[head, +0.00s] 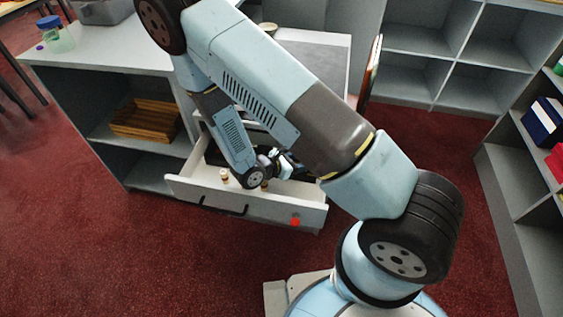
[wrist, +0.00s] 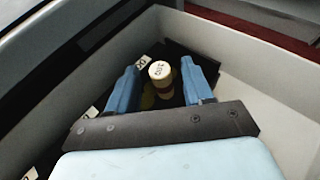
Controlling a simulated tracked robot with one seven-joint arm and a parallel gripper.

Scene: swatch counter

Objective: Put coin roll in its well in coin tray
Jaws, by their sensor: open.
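In the wrist view a coin roll (wrist: 160,71), with a pale marked top and a brown band below, stands between the fingers of my open gripper (wrist: 160,78). I see no clear contact with either blue finger. The black coin tray (wrist: 178,50) lies in the drawer around and behind it, with small white number labels. Whether the roll sits in a well or above one, I cannot tell. In the head view my gripper (head: 286,165) is low inside the open drawer, and my arm hides most of the tray.
The open drawer (head: 296,195) has pale walls close around my gripper; a red dot marks its front. Two small pale-and-brown cylinders (head: 224,176) show near its front wall. A wooden crate (head: 146,118) is on the left shelf. A jar (head: 56,36) stands on the counter.

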